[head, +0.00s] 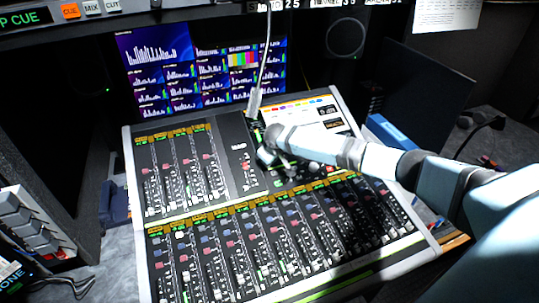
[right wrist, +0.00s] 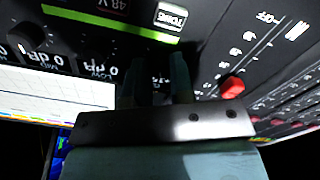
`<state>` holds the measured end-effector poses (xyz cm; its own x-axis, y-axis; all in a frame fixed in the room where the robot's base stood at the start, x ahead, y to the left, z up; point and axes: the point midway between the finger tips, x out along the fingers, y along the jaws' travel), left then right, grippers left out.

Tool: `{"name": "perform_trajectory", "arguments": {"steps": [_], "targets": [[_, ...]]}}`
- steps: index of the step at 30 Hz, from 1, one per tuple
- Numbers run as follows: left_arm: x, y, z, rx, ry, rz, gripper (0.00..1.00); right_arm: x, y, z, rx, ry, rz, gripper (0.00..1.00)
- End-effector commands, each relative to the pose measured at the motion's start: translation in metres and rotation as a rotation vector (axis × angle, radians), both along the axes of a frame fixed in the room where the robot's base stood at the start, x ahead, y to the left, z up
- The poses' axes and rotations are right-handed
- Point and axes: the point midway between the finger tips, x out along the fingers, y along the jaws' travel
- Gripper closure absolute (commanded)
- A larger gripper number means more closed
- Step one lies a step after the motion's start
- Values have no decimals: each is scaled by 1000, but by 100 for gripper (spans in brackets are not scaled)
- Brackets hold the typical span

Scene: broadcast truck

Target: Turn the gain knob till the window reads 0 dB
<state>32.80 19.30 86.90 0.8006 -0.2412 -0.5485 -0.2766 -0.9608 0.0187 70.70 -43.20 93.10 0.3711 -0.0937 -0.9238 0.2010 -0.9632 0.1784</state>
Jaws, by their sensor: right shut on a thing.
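The mixing console (head: 238,200) lies on the desk in the head view. My right gripper (head: 268,160) reaches down onto its upper middle panel from the right. In the right wrist view my right gripper (right wrist: 162,85) points at the panel, its fingers shut on a control. The gain knob is hidden between the fingers, and its turn cannot be seen. Which window belongs to the gain knob is unclear.
A black knob (right wrist: 28,38) and a red fader cap (right wrist: 232,88) flank my fingers in the right wrist view. Rows of faders fill the console front. A monitor (head: 200,70) stands behind, and a gooseneck lamp (head: 255,98) rises close beside my gripper.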

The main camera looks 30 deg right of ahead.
Motion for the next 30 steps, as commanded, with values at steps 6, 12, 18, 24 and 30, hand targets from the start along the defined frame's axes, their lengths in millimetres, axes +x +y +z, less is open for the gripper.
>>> {"name": "perform_trajectory", "arguments": {"steps": [6, 12, 18, 24, 30], "targets": [[1, 3, 16, 5, -6, 4, 100, 0, 1, 2, -74, 17, 183, 100], [0, 7, 20, 10, -4, 12, 100, 0, 1, 2, -135, 32, 329, 100], [-1, 7, 23, 10, -1, 13, 100, 0, 1, 1, -180, 43, 437, 100], [-1, 6, 25, 9, 0, 13, 100, 0, 1, 0, -206, 48, 500, 100], [-2, 6, 26, 8, 0, 14, 100, 0, 2, 0, -216, 50, 525, 100]]}}
